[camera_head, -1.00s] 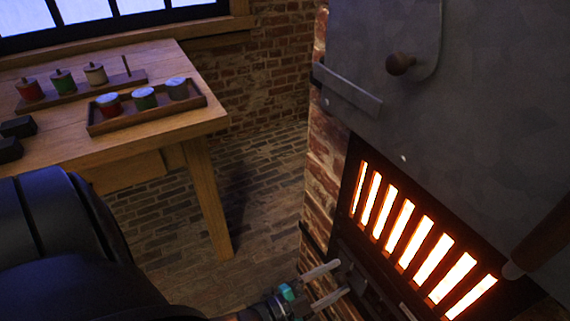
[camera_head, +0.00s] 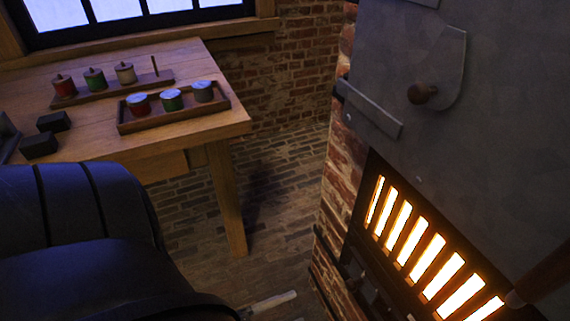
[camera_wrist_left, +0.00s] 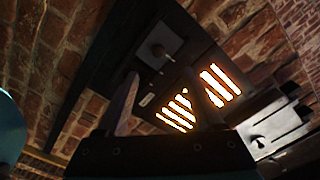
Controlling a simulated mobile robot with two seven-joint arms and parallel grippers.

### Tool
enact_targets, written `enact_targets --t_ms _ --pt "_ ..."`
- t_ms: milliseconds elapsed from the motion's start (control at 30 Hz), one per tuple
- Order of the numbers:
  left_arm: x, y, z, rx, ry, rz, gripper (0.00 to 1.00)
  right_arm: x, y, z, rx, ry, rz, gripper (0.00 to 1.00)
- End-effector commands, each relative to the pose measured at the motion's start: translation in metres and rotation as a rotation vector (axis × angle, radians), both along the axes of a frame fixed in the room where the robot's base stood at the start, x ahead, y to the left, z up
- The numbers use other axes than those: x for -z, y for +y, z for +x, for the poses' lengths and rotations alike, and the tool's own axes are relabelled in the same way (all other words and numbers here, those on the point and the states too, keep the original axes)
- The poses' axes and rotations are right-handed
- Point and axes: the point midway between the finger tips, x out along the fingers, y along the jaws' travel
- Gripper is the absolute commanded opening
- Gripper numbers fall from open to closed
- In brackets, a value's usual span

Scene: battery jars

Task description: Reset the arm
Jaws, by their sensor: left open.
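My left arm (camera_head: 90,240) fills the lower left of the head view as dark rounded links. Only a pale finger of my left gripper (camera_head: 272,301) shows at the bottom edge there, over the brick floor and left of the furnace. In the left wrist view my left gripper (camera_wrist_left: 162,85) has its two fingers apart with nothing between them. Beyond them are the furnace's dark front and glowing grate (camera_wrist_left: 180,108).
The furnace with a glowing grate (camera_head: 425,250) and grey metal door (camera_head: 465,140) stands at right. The wooden table (camera_head: 165,155) at left holds a tray (camera_head: 215,115) with three jars, a rack (camera_head: 100,97) with three more, and dark blocks (camera_head: 40,145). Brick floor lies between.

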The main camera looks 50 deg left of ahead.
Motion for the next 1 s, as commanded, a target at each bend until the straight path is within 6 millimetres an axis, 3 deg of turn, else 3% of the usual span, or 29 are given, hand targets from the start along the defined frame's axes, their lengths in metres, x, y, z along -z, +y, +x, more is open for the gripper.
enact_targets --t_ms 733,1000 --pt "0.001 0.001 -0.003 -0.001 0.007 -0.003 0.69 0.002 0.001 0.001 -0.001 0.000 0.003 0.00" --pt "0.010 -0.026 0.032 -0.036 0.175 -0.065 0.69 0.002 0.001 0.001 -0.001 0.000 0.002 0.00"
